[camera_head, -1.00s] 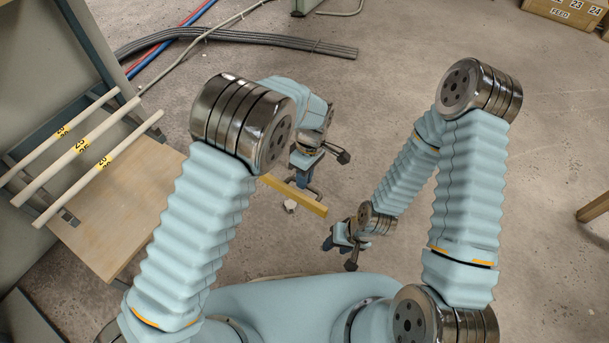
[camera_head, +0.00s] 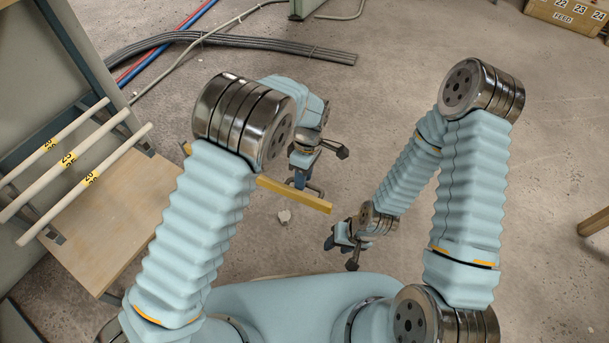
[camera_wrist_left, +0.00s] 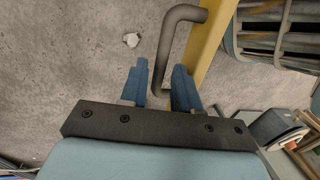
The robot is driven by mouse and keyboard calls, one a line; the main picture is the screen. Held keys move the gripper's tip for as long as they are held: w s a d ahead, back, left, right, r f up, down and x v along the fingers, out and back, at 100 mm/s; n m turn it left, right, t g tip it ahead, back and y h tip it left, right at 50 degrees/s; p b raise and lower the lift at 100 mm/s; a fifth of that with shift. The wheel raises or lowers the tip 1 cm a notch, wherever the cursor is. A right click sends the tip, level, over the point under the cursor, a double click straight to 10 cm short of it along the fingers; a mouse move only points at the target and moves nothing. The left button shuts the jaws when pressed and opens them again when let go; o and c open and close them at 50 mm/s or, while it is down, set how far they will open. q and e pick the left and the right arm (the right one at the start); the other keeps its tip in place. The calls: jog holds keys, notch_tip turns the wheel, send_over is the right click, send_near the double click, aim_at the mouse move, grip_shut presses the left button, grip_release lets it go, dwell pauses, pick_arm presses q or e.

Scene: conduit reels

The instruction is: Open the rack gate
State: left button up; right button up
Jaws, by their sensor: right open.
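The rack gate is a yellow bar (camera_head: 300,195) in the head view, running out from behind my left arm to a free end at its lower right. Part of the bar is hidden by that arm. In the left wrist view, the yellow bar (camera_wrist_left: 207,48) has a dark grey bent handle (camera_wrist_left: 183,14). In the head view the left gripper (camera_head: 302,178) is at the bar. My right gripper (camera_head: 343,246) is open and empty, low over the floor.
A rack with several pale rods (camera_head: 66,160) carrying yellow labels and a wooden shelf (camera_head: 120,225) stands at the left. Grey, red and blue conduits (camera_head: 240,40) lie behind. A small pale scrap (camera_head: 284,216) lies on the floor. The floor at right is mostly clear.

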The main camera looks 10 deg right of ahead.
pick_arm(q)
jog(key=shift+o, duration=0.6)
notch_tip(320, 180, up, 14)
jog(key=w+d+p, duration=0.1)
jog(key=w, duration=0.1)
jog(key=shift+d+f+p, duration=0.25)
jog(key=shift+p, duration=0.05)
jog(key=shift+w, duration=0.1)
